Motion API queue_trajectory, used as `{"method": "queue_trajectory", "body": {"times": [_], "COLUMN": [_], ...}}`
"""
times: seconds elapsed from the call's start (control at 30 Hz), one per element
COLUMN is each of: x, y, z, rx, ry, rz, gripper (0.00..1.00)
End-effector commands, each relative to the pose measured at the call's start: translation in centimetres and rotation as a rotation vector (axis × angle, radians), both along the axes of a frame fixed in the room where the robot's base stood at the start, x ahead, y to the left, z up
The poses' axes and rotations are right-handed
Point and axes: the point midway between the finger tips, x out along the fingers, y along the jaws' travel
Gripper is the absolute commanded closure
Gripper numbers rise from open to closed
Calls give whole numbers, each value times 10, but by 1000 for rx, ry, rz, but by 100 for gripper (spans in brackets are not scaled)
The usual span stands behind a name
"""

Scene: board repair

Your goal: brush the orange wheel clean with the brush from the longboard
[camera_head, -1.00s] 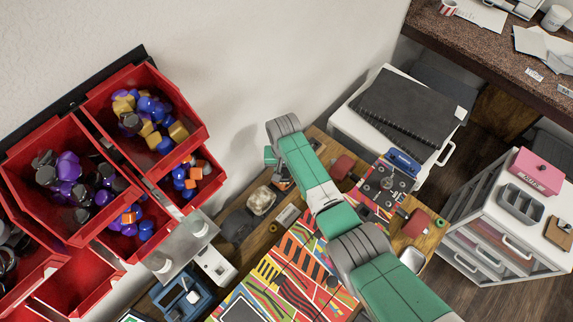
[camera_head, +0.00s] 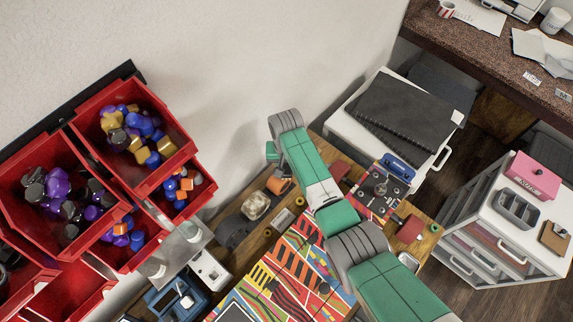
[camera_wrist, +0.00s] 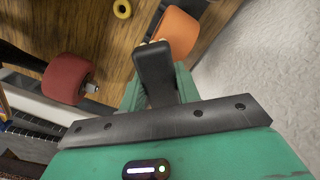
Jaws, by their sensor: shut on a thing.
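The orange wheel (camera_wrist: 178,32) lies on the wooden bench, at the top middle of the wrist view. In the head view the orange wheel (camera_head: 279,186) shows just below the end of my arm. My gripper (camera_wrist: 156,88) is shut on a dark object that appears to be the brush (camera_wrist: 154,68). Its pale tip is at the wheel's near edge; I cannot tell whether it touches. The longboard (camera_head: 300,262), with a bright pattern, lies on the bench, partly hidden by my arm. My gripper's fingers are hidden in the head view.
A red wheel (camera_wrist: 68,78) on a truck stands left of my gripper in the wrist view, and a yellow ring (camera_wrist: 122,9) lies farther off. The pale wall (camera_wrist: 262,62) is close on the right.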

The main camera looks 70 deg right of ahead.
Motion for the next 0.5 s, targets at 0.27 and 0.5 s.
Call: {"method": "queue_trajectory", "body": {"times": [0.27,0.5], "x": [2,4], "y": [3,4], "z": [36,58], "rx": [0,-1], "ry": [1,0], "rz": [6,11], "gripper": [89,89]}}
